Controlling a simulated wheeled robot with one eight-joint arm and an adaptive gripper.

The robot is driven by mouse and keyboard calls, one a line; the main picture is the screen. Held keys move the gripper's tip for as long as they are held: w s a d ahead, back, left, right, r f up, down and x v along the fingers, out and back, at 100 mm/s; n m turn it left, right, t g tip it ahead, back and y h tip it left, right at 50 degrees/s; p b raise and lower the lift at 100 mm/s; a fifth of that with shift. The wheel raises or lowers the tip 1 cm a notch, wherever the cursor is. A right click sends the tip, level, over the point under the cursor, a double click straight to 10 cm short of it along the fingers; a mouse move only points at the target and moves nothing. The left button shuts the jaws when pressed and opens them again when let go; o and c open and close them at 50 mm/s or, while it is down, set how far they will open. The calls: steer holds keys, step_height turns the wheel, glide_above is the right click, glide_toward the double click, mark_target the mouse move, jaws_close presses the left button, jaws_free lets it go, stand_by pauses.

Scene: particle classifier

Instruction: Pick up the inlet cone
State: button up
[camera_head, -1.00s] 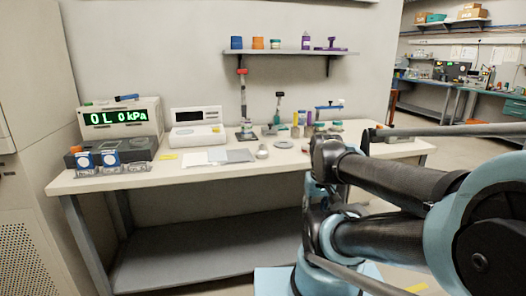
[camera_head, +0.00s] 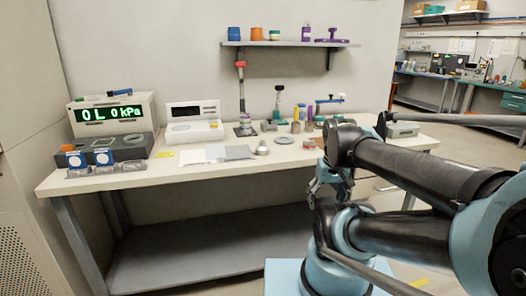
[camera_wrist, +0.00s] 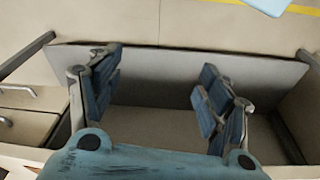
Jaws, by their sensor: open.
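I cannot tell for sure which thing is the inlet cone. A small grey metallic piece (camera_head: 262,149) stands on the bench top, right of the flat light sheets, and may be it. My gripper (camera_head: 325,187) hangs in front of the bench's front edge, right of that piece and lower than the top. In the wrist view my gripper (camera_wrist: 160,80) has its two blue fingers wide apart with nothing between them. The wrist view shows the bench's underside area and floor, and no small parts.
The bench (camera_head: 130,181) carries a pressure display (camera_head: 112,115), a scale (camera_head: 193,132), flat sheets, and upright tools and coloured bottles at the back. A wall shelf (camera_head: 290,44) holds coloured parts. A drawer unit (camera_head: 372,190) is under the right end.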

steer(key=w+a+r+n, duration=0.3)
steer(key=w+r+n, duration=0.2)
steer(key=w+r, duration=0.35)
step_height(320, 180, up, 14)
steer(key=n+g, duration=0.2)
steer(key=n, duration=1)
glide_above(262, 145)
steer(key=w, duration=0.2)
step_height(262, 145, down, 12)
steer(key=shift+a+r, duration=0.15)
steer(key=shift+r, duration=0.1)
steer(key=shift+s+f, duration=0.15)
steer(key=shift+f, duration=2.6)
steer(key=c, duration=1.3)
